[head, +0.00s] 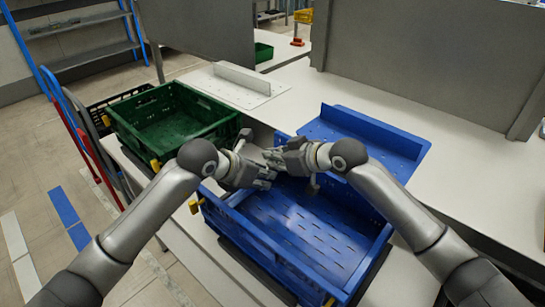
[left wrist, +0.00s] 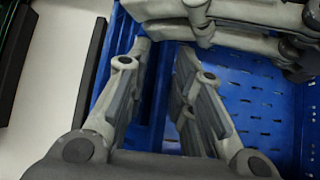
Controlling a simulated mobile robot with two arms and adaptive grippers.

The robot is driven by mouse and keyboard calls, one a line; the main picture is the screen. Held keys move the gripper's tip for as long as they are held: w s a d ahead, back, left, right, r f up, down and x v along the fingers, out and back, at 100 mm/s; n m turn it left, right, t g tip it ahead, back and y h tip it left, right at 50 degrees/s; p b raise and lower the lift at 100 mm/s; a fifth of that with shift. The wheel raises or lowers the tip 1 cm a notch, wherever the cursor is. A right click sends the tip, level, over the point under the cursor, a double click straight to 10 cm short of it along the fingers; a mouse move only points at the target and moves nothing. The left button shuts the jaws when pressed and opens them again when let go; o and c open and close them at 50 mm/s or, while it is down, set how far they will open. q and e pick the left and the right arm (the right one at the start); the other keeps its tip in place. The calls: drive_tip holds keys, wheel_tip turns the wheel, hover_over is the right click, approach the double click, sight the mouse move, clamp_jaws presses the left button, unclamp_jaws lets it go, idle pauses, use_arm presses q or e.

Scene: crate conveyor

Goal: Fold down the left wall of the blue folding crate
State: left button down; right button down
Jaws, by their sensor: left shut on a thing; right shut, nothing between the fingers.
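The blue folding crate (head: 262,246) stands on the white surface in front of me, its slotted floor visible. Its long wall at lower left stands up. My left gripper (head: 266,182) is at the crate's far end and shut on a part of the crate. In the left wrist view its fingers (left wrist: 155,75) straddle a blue strip of the crate (left wrist: 150,110); which wall this is, I cannot tell. My right gripper (head: 274,157) is shut and empty just beyond the left one. It also shows across the top of the left wrist view. The two grippers hide the crate's far corner.
A green crate (head: 140,102) stands at the left, beyond the blue crate. A blue slotted panel with an upright edge (head: 372,128) lies on the white table behind. A white slotted panel (head: 236,80) lies further back. Grey partitions (head: 440,60) rise behind.

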drive_tip(key=shift+s+d+f, duration=0.45)
drive_tip(key=shift+d+f, duration=0.05)
drive_tip(key=shift+f, duration=0.1)
use_arm(q)
drive_tip(key=shift+w+r, duration=0.1)
drive_tip(key=shift+r, duration=0.05)
use_arm(e)
drive_tip(key=shift+d+f, duration=0.1)
use_arm(q)
drive_tip(key=c, duration=1.4)
unclamp_jaws()
drive_tip(key=shift+r, duration=0.1)
drive_tip(key=shift+c, duration=0.2)
use_arm(e)
drive_tip(key=shift+s, duration=0.1)
